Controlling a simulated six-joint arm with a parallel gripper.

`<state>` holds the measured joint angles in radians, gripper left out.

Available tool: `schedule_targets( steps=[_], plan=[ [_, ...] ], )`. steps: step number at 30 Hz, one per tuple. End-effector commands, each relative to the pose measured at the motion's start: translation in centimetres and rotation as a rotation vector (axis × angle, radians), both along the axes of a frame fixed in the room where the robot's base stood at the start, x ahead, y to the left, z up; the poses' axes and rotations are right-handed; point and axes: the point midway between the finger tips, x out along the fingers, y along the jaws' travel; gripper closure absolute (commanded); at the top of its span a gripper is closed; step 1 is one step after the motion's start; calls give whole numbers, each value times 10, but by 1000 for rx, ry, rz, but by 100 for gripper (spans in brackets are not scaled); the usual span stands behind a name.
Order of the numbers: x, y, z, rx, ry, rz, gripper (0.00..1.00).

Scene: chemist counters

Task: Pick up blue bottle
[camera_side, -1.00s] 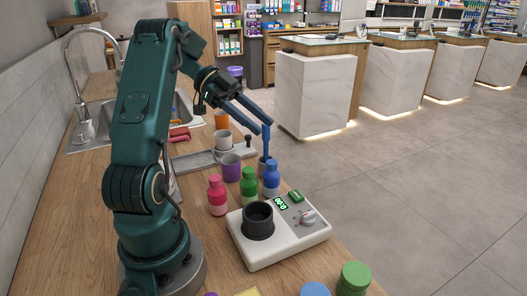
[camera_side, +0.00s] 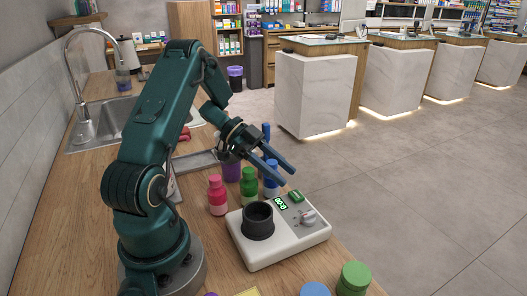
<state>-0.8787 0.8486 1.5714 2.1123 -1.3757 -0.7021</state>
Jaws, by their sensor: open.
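The blue bottle (camera_side: 271,186) stands upright on the wooden counter, at the right end of a short row with a green bottle (camera_side: 249,188) and a pink bottle (camera_side: 217,195). My gripper (camera_side: 287,174) is open, its two blue fingers pointing down to the right. In this view the fingers overlap the upper part of the blue bottle and partly hide it. I cannot tell whether they touch it or are only in front of or above it.
A white device with a black cup (camera_side: 258,221), a green display and a knob stands just in front of the bottles. A purple cup (camera_side: 231,170) is behind them. The counter's left side is clear.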

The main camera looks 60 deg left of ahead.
Motion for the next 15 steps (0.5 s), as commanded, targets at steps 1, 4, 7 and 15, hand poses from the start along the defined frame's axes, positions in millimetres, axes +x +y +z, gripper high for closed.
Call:
schedule_targets(
  steps=[1, 4, 7, 15],
  plan=[
    [2, -3, -2, 0, 0, -1, 52],
    [3, -5, -3, 0, 0, 0, 52],
    [3, -5, -3, 0, 0, 1, 52],
    [3, -5, -3, 0, 0, 1, 100]
  ],
)
